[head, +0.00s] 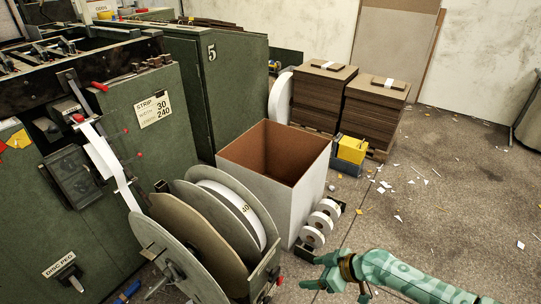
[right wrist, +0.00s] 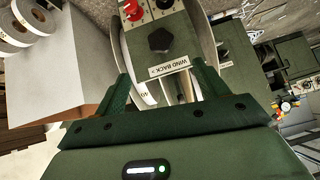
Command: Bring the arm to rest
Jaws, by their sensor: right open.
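My right arm comes in from the lower right of the head view, pale green and patterned. Its gripper (head: 318,272) is open and empty, in front of the open box and to the right of the reels. In the right wrist view the two green fingers of the gripper (right wrist: 163,82) stand wide apart with nothing between them. Beyond them show the reel discs and a panel with a "WIND BACK" label (right wrist: 169,67). My left gripper is not in view.
A large open box (head: 262,205), empty as far as I see, stands in the middle. Large reel discs (head: 185,240) stand left of it, by a green machine (head: 150,110). White tape rolls (head: 318,225) sit close to the gripper. Board stacks (head: 375,105) stand behind. The right floor is mostly clear, with scraps.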

